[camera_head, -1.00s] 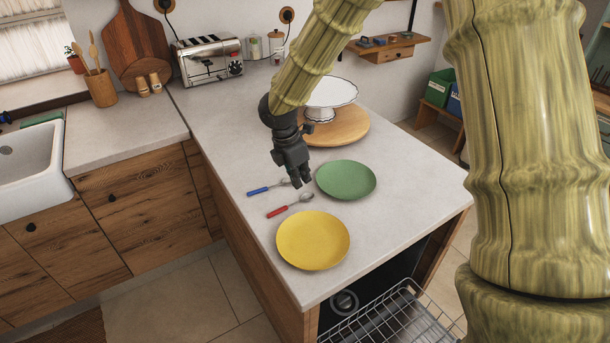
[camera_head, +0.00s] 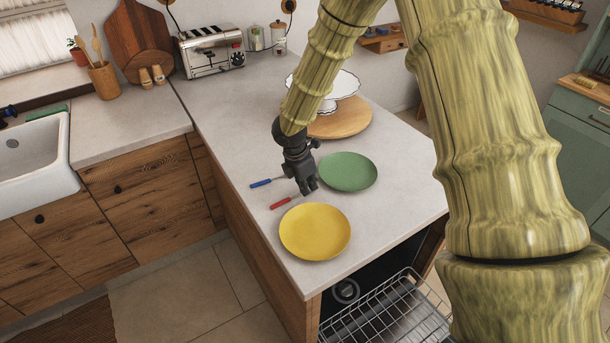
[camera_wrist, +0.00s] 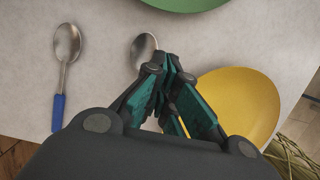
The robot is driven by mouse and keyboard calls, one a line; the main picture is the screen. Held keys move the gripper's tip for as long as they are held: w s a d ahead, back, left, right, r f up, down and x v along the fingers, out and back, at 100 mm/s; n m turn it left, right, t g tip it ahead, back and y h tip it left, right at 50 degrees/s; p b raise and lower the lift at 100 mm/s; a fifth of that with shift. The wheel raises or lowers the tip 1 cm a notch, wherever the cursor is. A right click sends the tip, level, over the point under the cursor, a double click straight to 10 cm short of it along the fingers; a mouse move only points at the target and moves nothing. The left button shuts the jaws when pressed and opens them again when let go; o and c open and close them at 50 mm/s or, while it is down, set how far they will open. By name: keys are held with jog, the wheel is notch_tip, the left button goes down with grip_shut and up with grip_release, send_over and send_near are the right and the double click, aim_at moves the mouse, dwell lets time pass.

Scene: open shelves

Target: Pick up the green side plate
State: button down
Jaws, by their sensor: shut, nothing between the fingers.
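The green side plate (camera_head: 348,171) lies flat on the counter, right of my gripper (camera_head: 310,190) in the head view. In the wrist view only an edge of the green plate (camera_wrist: 185,3) shows at the top. My gripper also shows in the wrist view (camera_wrist: 170,62); its fingers are together with nothing held. It points down over the counter between the green plate and the spoons, and it appears apart from the plate. It hides part of the red-handled spoon (camera_head: 283,202).
A yellow plate (camera_head: 315,232) lies just in front of my gripper. A blue-handled spoon (camera_head: 262,183) lies to the left. A white cake stand (camera_head: 340,84) on a round wooden board (camera_head: 345,122) stands behind the green plate. A dishwasher rack (camera_head: 390,310) juts out below the counter.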

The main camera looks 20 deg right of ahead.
jog(key=shift+s+d+f, duration=0.1)
jog(key=shift+s+f, duration=0.05)
jog(key=shift+f, duration=0.25)
jog(key=d, duration=0.1)
jog(key=d+p, duration=0.1)
jog(key=w+d+p, duration=0.1)
jog(key=shift+w+f, duration=0.1)
jog(key=shift+f, duration=0.15)
jog(key=shift+d+r, duration=0.1)
jog(key=shift+d, duration=0.35)
jog(key=shift+d, duration=0.15)
